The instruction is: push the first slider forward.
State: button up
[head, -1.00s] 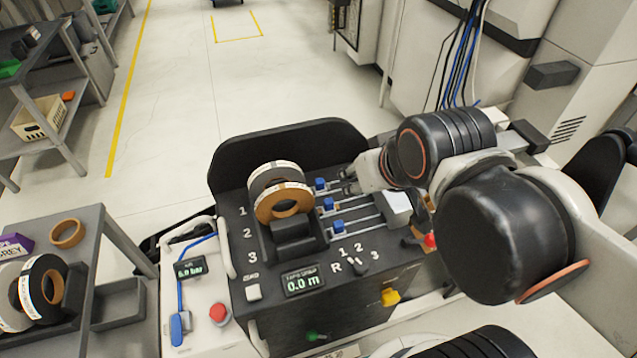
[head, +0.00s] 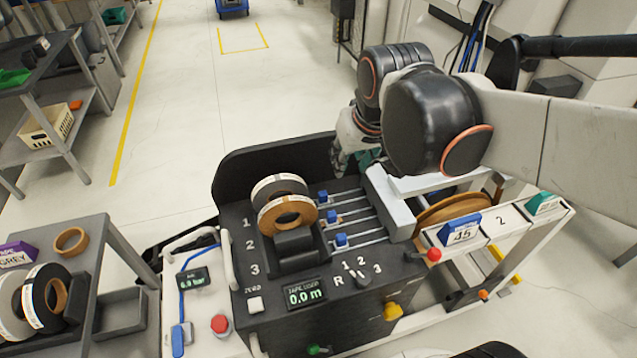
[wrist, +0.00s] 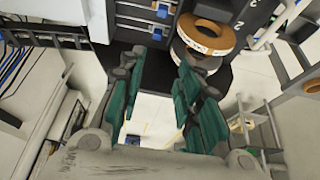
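The black machine (head: 250,307) has three blue sliders on parallel rails beside the row numbers 1, 2 and 3. The first slider (head: 322,196) is in the row farthest back; the second slider (head: 332,216) and third slider (head: 341,240) are nearer. All three are toward the left part of their rails. My gripper (wrist: 158,62) is open and empty in the wrist view, with its green-padded fingers spread. In the head view it is at the machine's back edge, right of the first slider, mostly hidden by my arm. No slider is between the fingers.
Tape rolls (head: 287,212) stand left of the sliders. A grey block (head: 388,203) spans the rails' right ends. A tan roll (head: 450,208) and a blue "45" tag (head: 460,230) are farther right. A dark raised guard (head: 235,170) borders the back left.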

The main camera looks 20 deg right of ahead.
jog(key=w+f+g, duration=0.3)
jog(key=w+f, duration=0.3)
jog(key=w, duration=0.5)
jog(key=g+p, duration=0.1)
jog(key=g, duration=0.1)
send_over(323, 193)
notch_tip(323, 193, down, 10)
notch_tip(323, 193, down, 14)
jog(key=b, duration=0.4)
jog(key=shift+r, duration=0.1)
jog(key=shift+c, duration=0.3)
